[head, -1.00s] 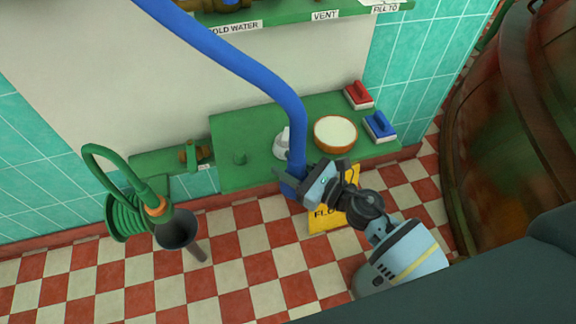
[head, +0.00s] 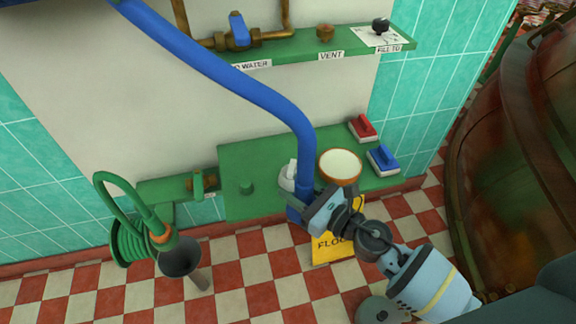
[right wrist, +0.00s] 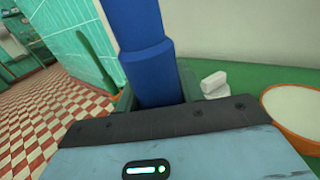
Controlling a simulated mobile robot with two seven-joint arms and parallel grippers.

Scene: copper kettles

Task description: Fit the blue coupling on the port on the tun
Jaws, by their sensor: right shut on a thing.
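The blue coupling (right wrist: 152,72) is the thicker blue sleeve at the end of the blue hose (head: 262,96). My right gripper (head: 300,204) is shut around it in the head view, and the hose rises from it to the upper left. In the right wrist view the coupling stands between the fingers, its lower end hidden by the gripper body. The tun is probably the large copper vessel (head: 515,170) at the right edge of the head view. No port shows on the part of it in view. My left gripper is not in view.
A yellow floor sign (head: 336,248) stands below. A green hose reel (head: 130,242) and dark funnel (head: 180,258) are at left. A shelf (head: 290,55) has "VENT" and "FILL TO" labels.

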